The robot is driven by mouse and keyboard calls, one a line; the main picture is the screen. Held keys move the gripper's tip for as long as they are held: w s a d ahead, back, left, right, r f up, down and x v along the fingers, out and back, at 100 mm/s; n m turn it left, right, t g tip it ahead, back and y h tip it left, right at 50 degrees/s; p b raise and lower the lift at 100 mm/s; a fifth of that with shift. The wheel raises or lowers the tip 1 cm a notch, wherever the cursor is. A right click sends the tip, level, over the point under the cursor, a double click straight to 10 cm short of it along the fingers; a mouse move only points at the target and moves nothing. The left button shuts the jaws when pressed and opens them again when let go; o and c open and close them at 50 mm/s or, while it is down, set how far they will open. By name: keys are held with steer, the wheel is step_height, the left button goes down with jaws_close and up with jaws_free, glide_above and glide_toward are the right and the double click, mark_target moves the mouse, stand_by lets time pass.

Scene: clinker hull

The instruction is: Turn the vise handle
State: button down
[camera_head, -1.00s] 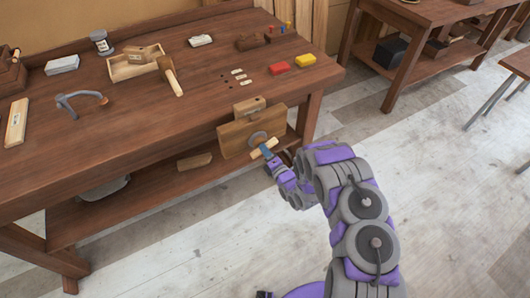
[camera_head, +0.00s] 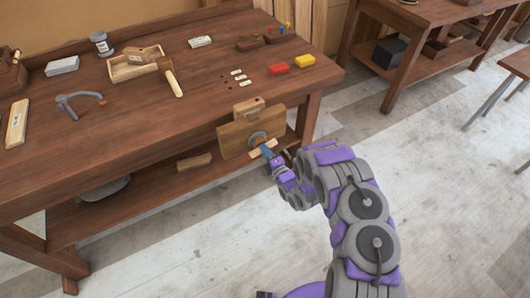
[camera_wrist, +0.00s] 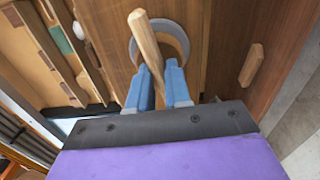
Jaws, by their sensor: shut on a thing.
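The vise (camera_head: 238,134) is a wooden jaw on the front of the workbench, near its right end. Its handle (camera_head: 263,149) is a pale wooden bar in front of a grey round hub (camera_head: 257,138). In the wrist view the handle (camera_wrist: 146,40) runs up and slightly left from between the blue fingers, in front of the grey ring (camera_wrist: 178,37). My gripper (camera_head: 267,153) is at the handle, and in the wrist view my gripper (camera_wrist: 160,75) is shut on it. The handle's lower end is partly hidden by the fingers.
Open floor lies right of the bench.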

steer(key=shift+d+f, duration=0.1)
steer(key=shift+f, duration=0.05)
stand_by(0.6)
steer(key=c, duration=1.3)
jaws_free()
steer(key=shift+w+f, duration=0.1)
steer(key=shift+o, duration=0.8)
steer(key=p+v, duration=0.5)
steer(key=v, duration=1.2)
steer(key=shift+d, duration=0.1)
